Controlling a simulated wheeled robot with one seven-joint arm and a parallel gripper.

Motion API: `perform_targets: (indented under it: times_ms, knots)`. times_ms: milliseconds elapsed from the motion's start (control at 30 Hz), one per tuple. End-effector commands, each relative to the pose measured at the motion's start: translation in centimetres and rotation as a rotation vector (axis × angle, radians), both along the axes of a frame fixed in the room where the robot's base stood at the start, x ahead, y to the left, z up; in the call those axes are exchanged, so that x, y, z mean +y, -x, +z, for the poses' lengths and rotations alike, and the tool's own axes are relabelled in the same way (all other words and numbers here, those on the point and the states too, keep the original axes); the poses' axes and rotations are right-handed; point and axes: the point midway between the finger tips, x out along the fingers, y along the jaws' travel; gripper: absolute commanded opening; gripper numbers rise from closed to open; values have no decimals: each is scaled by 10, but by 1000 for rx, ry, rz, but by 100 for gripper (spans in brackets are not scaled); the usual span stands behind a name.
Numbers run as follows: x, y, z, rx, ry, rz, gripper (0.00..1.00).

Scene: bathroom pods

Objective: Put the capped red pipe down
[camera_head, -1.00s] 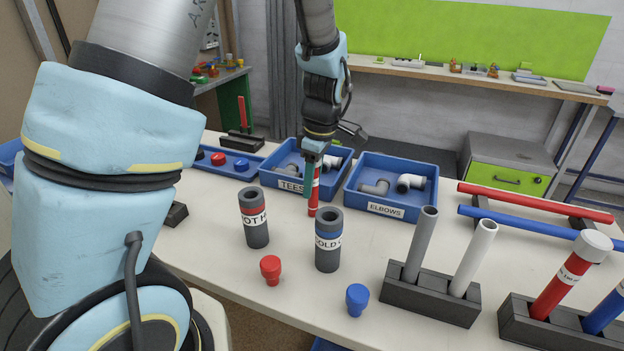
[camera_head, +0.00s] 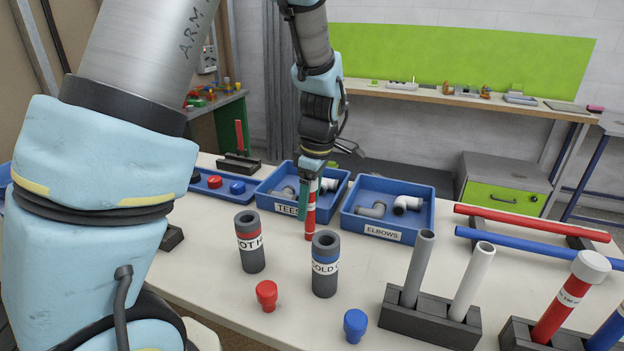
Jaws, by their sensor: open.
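A short red pipe with a white band (camera_head: 311,215) stands upright on the white table, between the blue bins and the dark COLD socket. Its upper end is hidden by my gripper (camera_head: 307,198), so I cannot see a cap on it. My gripper points down at this pipe, with a teal finger beside it. Its jaws are open. Another red pipe (camera_head: 562,303), with a white cap (camera_head: 591,266) and a label, stands tilted in a black rack (camera_head: 520,338) at the right.
The dark HOT socket (camera_head: 250,242) and COLD socket (camera_head: 325,264) stand close in front. The TEES bin (camera_head: 277,207) and ELBOWS bin (camera_head: 383,232) stand behind. A grey-pipe rack (camera_head: 425,322) is right.

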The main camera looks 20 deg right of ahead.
Motion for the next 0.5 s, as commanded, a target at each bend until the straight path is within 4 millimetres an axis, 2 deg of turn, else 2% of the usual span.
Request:
perform_targets:
  times_ms: [300, 500]
  knots:
    - [-7, 4, 65, -4, 5, -3, 75]
    - [-10, 7, 96, -2, 3, 0, 75]
